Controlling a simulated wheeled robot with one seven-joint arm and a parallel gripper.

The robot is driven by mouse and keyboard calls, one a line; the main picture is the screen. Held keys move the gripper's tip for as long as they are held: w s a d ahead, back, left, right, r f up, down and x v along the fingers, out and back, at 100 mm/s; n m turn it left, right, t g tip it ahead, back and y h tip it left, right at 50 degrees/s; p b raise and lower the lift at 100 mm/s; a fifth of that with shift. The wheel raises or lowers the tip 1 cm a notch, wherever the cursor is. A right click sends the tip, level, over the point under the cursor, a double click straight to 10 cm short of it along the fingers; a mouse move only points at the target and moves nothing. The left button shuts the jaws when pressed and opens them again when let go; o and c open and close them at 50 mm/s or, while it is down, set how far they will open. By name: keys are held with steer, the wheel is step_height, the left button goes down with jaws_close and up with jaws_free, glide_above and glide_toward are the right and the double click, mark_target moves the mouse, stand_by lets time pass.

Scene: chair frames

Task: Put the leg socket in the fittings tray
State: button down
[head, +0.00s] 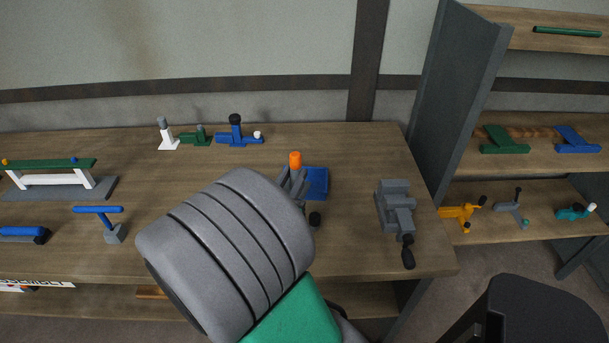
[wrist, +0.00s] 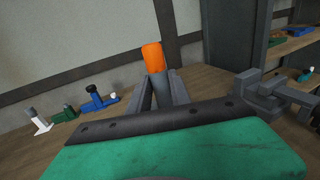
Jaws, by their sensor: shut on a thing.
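My gripper (wrist: 160,88) is shut on an upright piece with an orange top (wrist: 153,57) and a grey lower part, which looks like the leg socket. In the head view the orange top (head: 295,160) stands up past my wrist, over the bench. A blue, flat, tray-like thing (head: 317,183), perhaps the fittings tray, lies on the bench just right of the held piece and is partly hidden by my gripper. I cannot tell whether the held piece touches the bench or tray; its bottom is hidden.
A grey vise (head: 396,208) stands to the right on the bench (head: 360,150). White (head: 168,138), green (head: 197,138) and blue (head: 238,136) fittings stand at the back left. A black knob (head: 315,219) shows beside my gripper. A shelf upright (head: 455,90) rises at the right.

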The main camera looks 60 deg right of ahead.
steer(key=shift+s+d+r+g, duration=0.15)
steer(key=shift+s+g, duration=0.15)
steer(key=shift+s, duration=0.35)
steer(key=shift+s+d+m, duration=0.15)
steer(key=shift+s+m, duration=0.05)
steer(key=shift+m, duration=0.1)
steer(key=w+d+f+b, duration=0.1)
steer(key=d+f+b, duration=0.2)
steer(key=w+d+f+b, duration=0.2)
steer(key=d+f+b, duration=0.1)
steer(key=d+b, duration=0.1)
steer(key=w+d+f+b, duration=0.2)
steer(key=d+f+b, duration=0.1)
steer(key=d, duration=0.1)
steer(key=shift+d+f, duration=0.1)
steer(key=shift+d, duration=0.05)
steer(key=shift+w+d+f+b, duration=0.2)
steer(key=shift+d+b, duration=0.1)
steer(key=shift+b, duration=0.1)
steer(key=f+b, duration=0.1)
steer(key=b, duration=0.1)
steer(key=f+b, duration=0.2)
steer(key=shift+w+d+f, duration=0.15)
steer(key=shift+w+d, duration=0.05)
steer(key=shift+d, duration=0.2)
steer(key=shift+f+b, duration=0.35)
steer(key=shift+b, duration=0.25)
steer(key=shift+r, duration=0.25)
steer(key=shift+f, duration=0.1)
